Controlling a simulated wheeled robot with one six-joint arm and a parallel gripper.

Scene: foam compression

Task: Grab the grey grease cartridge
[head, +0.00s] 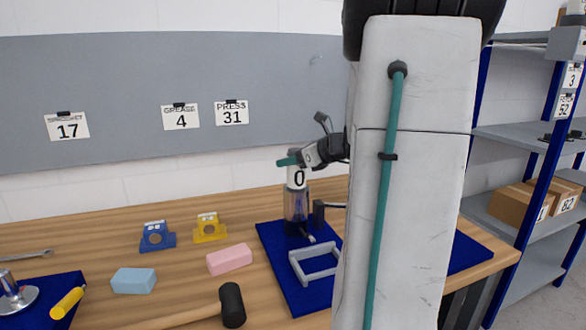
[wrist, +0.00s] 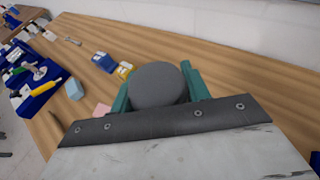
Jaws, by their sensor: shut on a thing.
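My gripper (head: 291,161), with teal fingers, is at the upper end of an upright cylinder above the blue mat in the head view. The cylinder's upper part, with a white label reading 0, looks like the grey grease cartridge (head: 298,183). Below the label a darker, bluish section (head: 296,208) reaches down toward the mat; I cannot tell whether it is part of the cartridge or a separate holder. In the wrist view the cartridge's round dark grey top (wrist: 158,84) sits between the teal fingers, which are shut on it. My arm hides the area to the right.
The blue mat (head: 272,250) also bears a grey open frame (head: 314,266). To its left on the wooden bench are a pink block (head: 229,259), a light blue block (head: 133,281), a yellow holder (head: 209,228), a blue holder (head: 156,237) and a mallet (head: 232,305). Shelves (head: 515,228) stand right.

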